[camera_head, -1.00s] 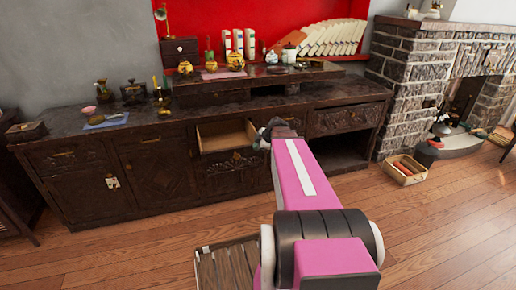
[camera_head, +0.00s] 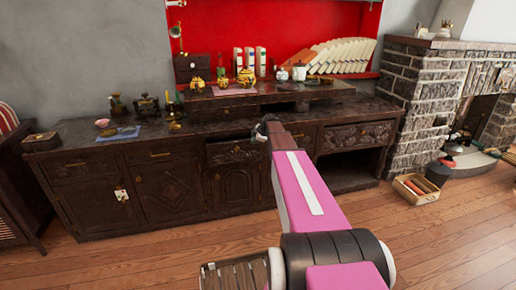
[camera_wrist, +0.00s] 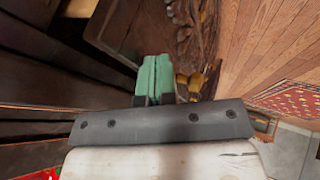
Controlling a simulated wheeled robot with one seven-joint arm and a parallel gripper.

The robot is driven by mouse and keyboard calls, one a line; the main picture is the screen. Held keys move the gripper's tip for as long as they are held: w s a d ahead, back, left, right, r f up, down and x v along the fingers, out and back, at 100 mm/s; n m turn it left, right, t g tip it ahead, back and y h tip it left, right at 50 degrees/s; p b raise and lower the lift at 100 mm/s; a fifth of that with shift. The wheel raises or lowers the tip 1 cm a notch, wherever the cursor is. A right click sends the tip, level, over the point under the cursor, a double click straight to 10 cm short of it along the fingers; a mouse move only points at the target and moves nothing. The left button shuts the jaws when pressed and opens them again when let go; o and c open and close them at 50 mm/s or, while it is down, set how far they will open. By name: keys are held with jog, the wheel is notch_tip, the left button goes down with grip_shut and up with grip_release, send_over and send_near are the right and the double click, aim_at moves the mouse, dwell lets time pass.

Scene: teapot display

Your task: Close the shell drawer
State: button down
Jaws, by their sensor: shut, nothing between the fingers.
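The shell drawer (camera_head: 233,153) has a dark carved front in the middle of the long sideboard. My gripper (camera_head: 268,128) is at the sideboard front, just right of this drawer, partly hidden by my pink arm. In the wrist view, the green fingertips (camera_wrist: 156,76) are together with nothing between them. They are close to dark carved wood (camera_wrist: 136,28); whether they touch it is unclear.
The dark sideboard (camera_head: 150,205) carries several teapots and a raised shelf (camera_head: 270,92). A second carved drawer (camera_head: 357,136) is to the right, above an open recess. A wooden crate (camera_head: 416,190) lies by the stone fireplace (camera_head: 425,85). Wooden floor is free in front.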

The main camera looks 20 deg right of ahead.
jog(key=shift+w, duration=1.3)
